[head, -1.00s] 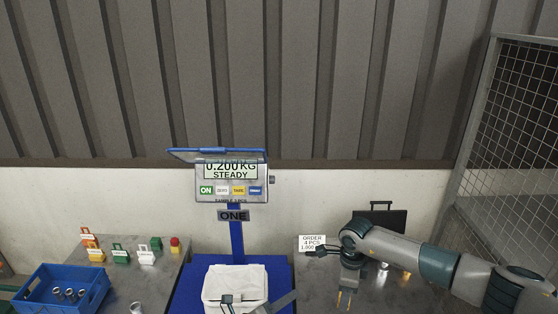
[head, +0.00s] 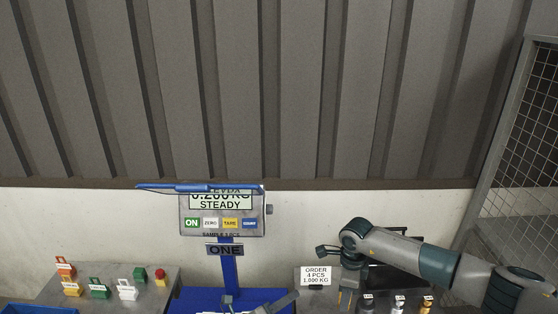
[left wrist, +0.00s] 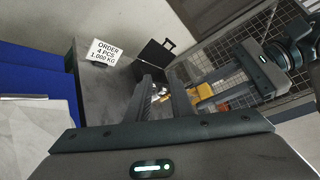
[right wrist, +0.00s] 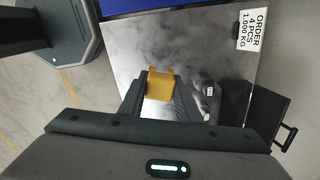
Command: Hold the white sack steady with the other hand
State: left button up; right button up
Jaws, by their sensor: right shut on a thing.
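The white sack (head: 222,312) barely shows at the bottom edge of the head view, on the blue scale. It also shows as a pale surface at the left of the left wrist view (left wrist: 38,128). My left gripper (left wrist: 160,80) is open, with nothing between its fingers, and lies to the right of the sack in its own view. I cannot tell if it touches the sack. My right gripper (right wrist: 160,88) is shut on a yellow block (right wrist: 160,84), over the right-hand table. It also shows in the head view (head: 347,298).
The scale display (head: 222,212) reads STEADY. An order card (head: 316,275) and several small labelled cylinders (head: 398,306) stand on the right table. Coloured tagged blocks (head: 98,288) stand on the left table. A black case (left wrist: 155,52) and a mesh fence (head: 528,130) are at the right.

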pick_arm(q)
jog(key=shift+o, duration=0.3)
jog(key=shift+s+r, duration=0.15)
jog(key=shift+r, duration=0.1)
jog(key=o, duration=0.9)
jog(key=shift+a+f, duration=0.15)
jog(key=shift+a, duration=0.1)
jog(key=w+a+f+m+g+y, duration=0.1)
jog(key=a+f+g, duration=0.1)
jog(key=a, duration=1.1)
jog(key=w+a+f+m+g, duration=0.1)
jog(key=w+a+f, duration=0.15)
jog(key=a, duration=1.05)
jog(key=s+a+g, duration=0.1)
jog(key=s+a, duration=0.3)
jog(key=s+a+g+h, duration=0.1)
jog(key=s+a, duration=0.3)
jog(key=a, duration=0.1)
jog(key=s+a+r+g, duration=0.1)
jog(key=s+a+g, duration=0.1)
jog(key=s+a, duration=0.2)
jog(key=shift+a, duration=0.6)
jog(key=shift+d+f, duration=0.1)
